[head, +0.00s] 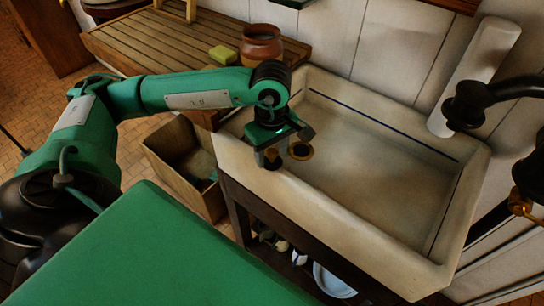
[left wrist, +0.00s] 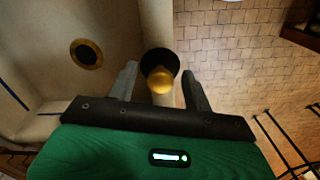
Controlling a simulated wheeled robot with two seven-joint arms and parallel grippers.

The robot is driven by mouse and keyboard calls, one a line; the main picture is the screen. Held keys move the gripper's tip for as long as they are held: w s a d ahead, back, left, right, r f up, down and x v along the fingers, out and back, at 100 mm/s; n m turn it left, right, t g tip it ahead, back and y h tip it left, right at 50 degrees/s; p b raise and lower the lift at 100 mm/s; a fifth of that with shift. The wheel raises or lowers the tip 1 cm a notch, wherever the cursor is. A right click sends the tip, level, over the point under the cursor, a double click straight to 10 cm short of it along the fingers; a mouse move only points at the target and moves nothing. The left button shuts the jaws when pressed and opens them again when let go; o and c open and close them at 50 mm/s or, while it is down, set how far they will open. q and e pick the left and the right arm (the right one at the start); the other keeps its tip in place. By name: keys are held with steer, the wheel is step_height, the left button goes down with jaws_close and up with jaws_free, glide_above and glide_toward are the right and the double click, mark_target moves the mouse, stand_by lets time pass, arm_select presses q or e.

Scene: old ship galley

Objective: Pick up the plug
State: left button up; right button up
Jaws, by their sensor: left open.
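The plug is a black disc with a round brass knob. It lies on the sink's near-left rim, and in the left wrist view the plug (left wrist: 160,79) sits between my two fingers. In the head view, my left gripper (head: 271,157) points down over that rim and largely hides the plug (head: 272,164). My left gripper (left wrist: 159,80) is open, with a finger on each side of the knob; I cannot tell whether either touches it. My right gripper is in neither view.
The pale sink (head: 375,165) has a brass-ringed drain hole (head: 301,151) beside the gripper. A slatted wooden board (head: 150,50) holds a brown pot (head: 262,44) and a yellow-green sponge (head: 223,55). A wooden bin (head: 170,165) stands on the floor left of the sink.

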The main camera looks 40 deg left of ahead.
mark_target(272, 151)
arm_select(q)
steer(key=shift+c, duration=0.6)
jaws_close()
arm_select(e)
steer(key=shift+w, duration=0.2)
